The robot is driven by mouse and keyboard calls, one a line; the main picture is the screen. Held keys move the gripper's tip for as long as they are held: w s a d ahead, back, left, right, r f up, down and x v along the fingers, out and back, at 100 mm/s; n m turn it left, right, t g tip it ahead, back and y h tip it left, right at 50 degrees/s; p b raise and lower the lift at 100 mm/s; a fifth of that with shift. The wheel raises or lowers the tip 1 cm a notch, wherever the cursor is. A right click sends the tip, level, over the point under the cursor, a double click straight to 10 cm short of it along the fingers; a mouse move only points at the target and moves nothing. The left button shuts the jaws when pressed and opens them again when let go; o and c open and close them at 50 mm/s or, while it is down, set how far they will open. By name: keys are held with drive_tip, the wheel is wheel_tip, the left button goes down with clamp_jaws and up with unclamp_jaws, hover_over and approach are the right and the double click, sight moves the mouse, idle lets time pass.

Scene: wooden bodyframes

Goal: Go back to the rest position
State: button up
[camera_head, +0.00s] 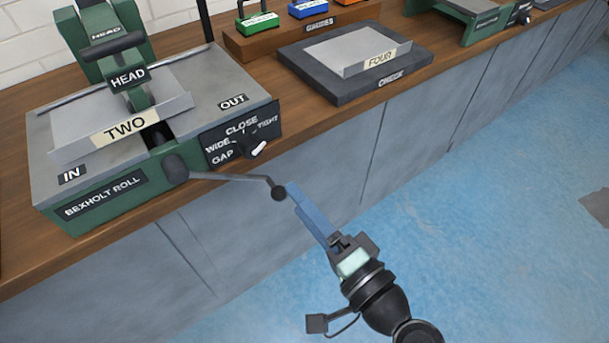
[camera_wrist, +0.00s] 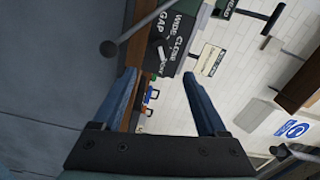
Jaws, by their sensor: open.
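My gripper (camera_head: 298,198) is in front of the bench, its blue fingers close to the dark knob at the end of a crank handle (camera_head: 235,178) in the head view. In the wrist view my gripper (camera_wrist: 159,75) has its two blue fingers spread wide with nothing held between them. The crank knob (camera_wrist: 108,48) shows there outside the left finger, apart from it. The crank belongs to a green and grey roll machine (camera_head: 105,190) marked BEXHOLT ROLL. A grey plate labelled TWO (camera_head: 125,124) lies on the machine.
A gap dial (camera_head: 250,148) is on the machine's front. A dark CHECK block (camera_head: 385,84) carries a plate labelled FOUR (camera_head: 375,60). A wooden rack marked GAUGES (camera_head: 318,28) stands behind.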

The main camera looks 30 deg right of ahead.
idle(0.4)
drive_tip(key=w+a+r+n+t+y, duration=0.1)
drive_tip(key=w+a+r+n, duration=0.25)
drive_tip(key=r, duration=0.45)
drive_tip(key=w+a+r+n+t, duration=0.1)
drive_tip(key=w+a+r+n, duration=0.25)
drive_tip(key=r, duration=0.45)
drive_tip(key=w+a+r+n+t+y, duration=0.1)
drive_tip(key=w+a+r+n, duration=0.25)
drive_tip(key=r, duration=0.45)
drive_tip(key=s+a+r+n+t+h, duration=0.1)
drive_tip(key=s+a+r+n+t, duration=0.15)
drive_tip(key=r, duration=0.55)
drive_tip(key=s+a+r+n+t+h, duration=0.1)
drive_tip(key=s+a+r+t, duration=0.1)
drive_tip(key=s+r, duration=0.35)
drive_tip(key=s+a+r+n+t+h, duration=0.1)
drive_tip(key=s+a+r+n+t, duration=0.1)
drive_tip(key=r, duration=0.7)
wheel_tip(320, 180, up, 24)
drive_tip(key=w+p, duration=0.1)
drive_tip(key=p, duration=2.3)
drive_tip(key=shift+f+m, duration=0.2)
drive_tip(key=shift+m, duration=0.1)
drive_tip(key=shift+f, duration=0.15)
